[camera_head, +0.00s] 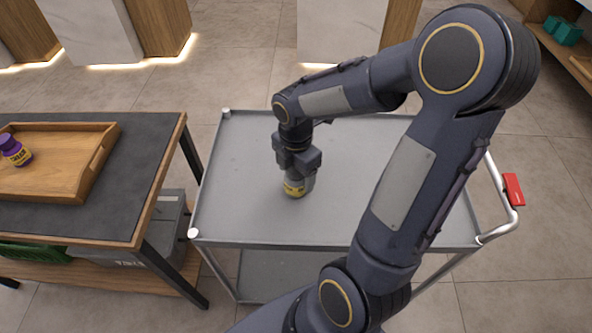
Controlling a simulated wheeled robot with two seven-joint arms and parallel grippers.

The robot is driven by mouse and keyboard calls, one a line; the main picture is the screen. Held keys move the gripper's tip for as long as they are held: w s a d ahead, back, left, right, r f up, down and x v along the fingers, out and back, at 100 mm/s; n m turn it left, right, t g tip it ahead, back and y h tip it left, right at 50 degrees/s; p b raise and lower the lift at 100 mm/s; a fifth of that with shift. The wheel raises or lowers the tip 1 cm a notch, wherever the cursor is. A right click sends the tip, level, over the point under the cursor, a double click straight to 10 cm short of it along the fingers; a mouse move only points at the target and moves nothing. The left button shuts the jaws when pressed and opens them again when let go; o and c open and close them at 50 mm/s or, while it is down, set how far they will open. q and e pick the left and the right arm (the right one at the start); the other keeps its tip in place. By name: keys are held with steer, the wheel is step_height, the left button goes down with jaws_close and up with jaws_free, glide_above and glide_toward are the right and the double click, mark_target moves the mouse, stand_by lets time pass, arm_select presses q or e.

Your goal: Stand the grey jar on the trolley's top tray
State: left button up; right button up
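The grey jar (296,187) with a yellow label is over the left-middle part of the trolley's top tray (238,190). It looks upright or nearly so, with its base at or very close to the tray surface; I cannot tell whether it touches. My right gripper (298,166) points down from above and is shut on the jar's upper part, hiding its top. My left gripper is not in view.
A dark-topped table (120,217) stands left of the trolley, with a wooden tray (60,178) holding a purple-capped jar (15,151). The trolley's handle with a red piece (513,189) is at the right. The tray around the jar is clear.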

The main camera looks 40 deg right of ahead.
steer(key=shift+r, duration=0.1)
steer(key=shift+r, duration=0.3)
step_height(320, 180, up, 11)
steer(key=shift+f+p, duration=0.2)
steer(key=shift+p, duration=1)
steer(key=shift+r, duration=0.3)
steer(key=s+a+m+t+y, duration=0.3)
steer(key=s+a+m, duration=0.6)
steer(key=m, duration=1.1)
steer(key=shift+s+a+r+m+t+y, duration=0.15)
steer(key=shift+s+r+m+t+y, duration=0.2)
steer(key=shift+s+t, duration=1)
